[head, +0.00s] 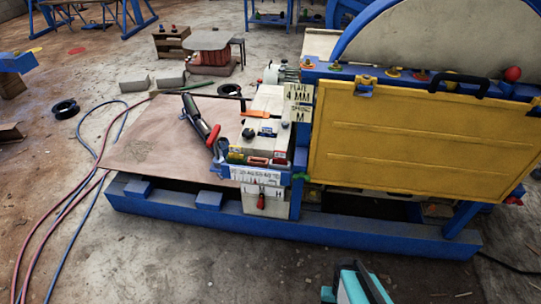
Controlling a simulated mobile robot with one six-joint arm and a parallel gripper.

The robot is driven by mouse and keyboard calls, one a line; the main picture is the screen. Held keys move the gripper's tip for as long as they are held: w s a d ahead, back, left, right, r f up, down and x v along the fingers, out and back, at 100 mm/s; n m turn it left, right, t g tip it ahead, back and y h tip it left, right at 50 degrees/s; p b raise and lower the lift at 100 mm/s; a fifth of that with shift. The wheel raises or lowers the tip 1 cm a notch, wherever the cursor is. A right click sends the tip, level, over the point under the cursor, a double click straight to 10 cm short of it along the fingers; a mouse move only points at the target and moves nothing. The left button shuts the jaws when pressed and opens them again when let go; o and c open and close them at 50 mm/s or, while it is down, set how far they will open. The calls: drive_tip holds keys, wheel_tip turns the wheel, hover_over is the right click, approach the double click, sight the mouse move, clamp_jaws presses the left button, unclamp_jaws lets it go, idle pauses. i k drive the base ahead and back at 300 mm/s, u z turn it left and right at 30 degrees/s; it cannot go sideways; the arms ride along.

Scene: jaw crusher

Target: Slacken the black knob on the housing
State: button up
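A pale box-shaped housing (268,108) stands on the blue machine frame, left of the yellow panel. A small black knob (248,133) sits on its front face, below an orange handle (255,114). A second small dark fitting shows near the right edge of the same face, too small to make out. The knob's turn position cannot be told. Teal and dark parts at the bottom edge look like my own arm, well below and apart from the housing. No gripper fingertips show.
A yellow panel (400,135) with a black handle fills the right. A black-and-red lever (205,125) leans left of the housing. Scale plates and red-handled parts sit below it. A blue base beam (330,232) runs along the front.

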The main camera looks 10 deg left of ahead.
sight(248, 133)
drive_tip(key=k, duration=1.35)
drive_tip(key=u, duration=0.6)
drive_tip(key=i, duration=1.7)
